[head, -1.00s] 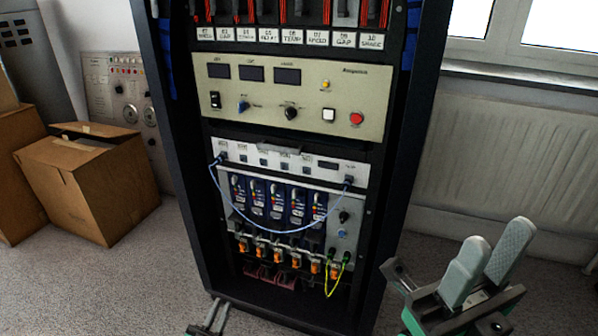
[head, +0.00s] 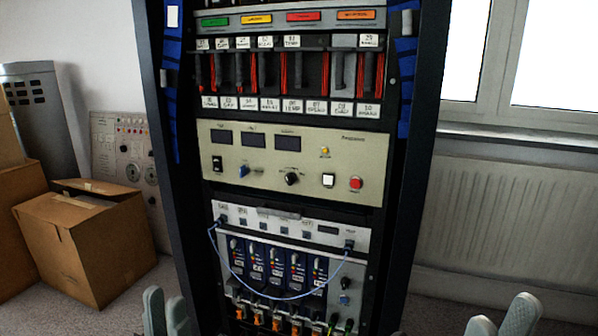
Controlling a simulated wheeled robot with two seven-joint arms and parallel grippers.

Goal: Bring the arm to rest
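My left gripper (head: 166,312) shows only as two pale grey fingertips at the bottom edge, left of the rack's foot. A narrow gap shows between the tips, with nothing seen in it. My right gripper (head: 502,318) shows as two pale fingertips at the bottom right, in front of the radiator. They stand apart, with nothing seen between them. The rest of both grippers and both arms is below the picture. Both grippers appear clear of the equipment rack (head: 148,80).
The rack holds a beige panel (head: 330,165) with knobs and a red button, and a lower panel (head: 290,228) with a blue cable (head: 262,295). Cardboard boxes (head: 95,250) stand at left, with a grey instrument panel (head: 122,150) behind. A radiator (head: 500,220) is at right.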

